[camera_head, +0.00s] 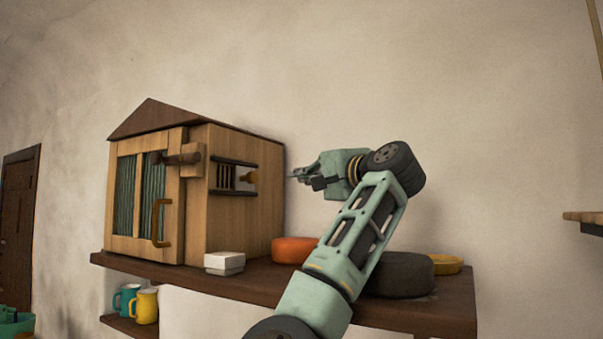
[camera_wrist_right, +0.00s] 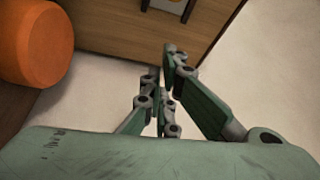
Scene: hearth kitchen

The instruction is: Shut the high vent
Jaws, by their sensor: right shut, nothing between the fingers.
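The vent (camera_head: 223,177) is a barred opening high on the right side wall of a small wooden house (camera_head: 240,222). Dark rails run above and below it. My left gripper is not in view.
The house stands on a dark shelf (camera_head: 215,287), its front door (camera_head: 145,205) closed. A white box (camera_head: 224,263), an orange round object (camera_head: 293,249), a dark round object (camera_head: 402,276) and a yellow dish (camera_head: 447,265) share the shelf. Mugs (camera_head: 146,306) stand below. Wall space above is clear.

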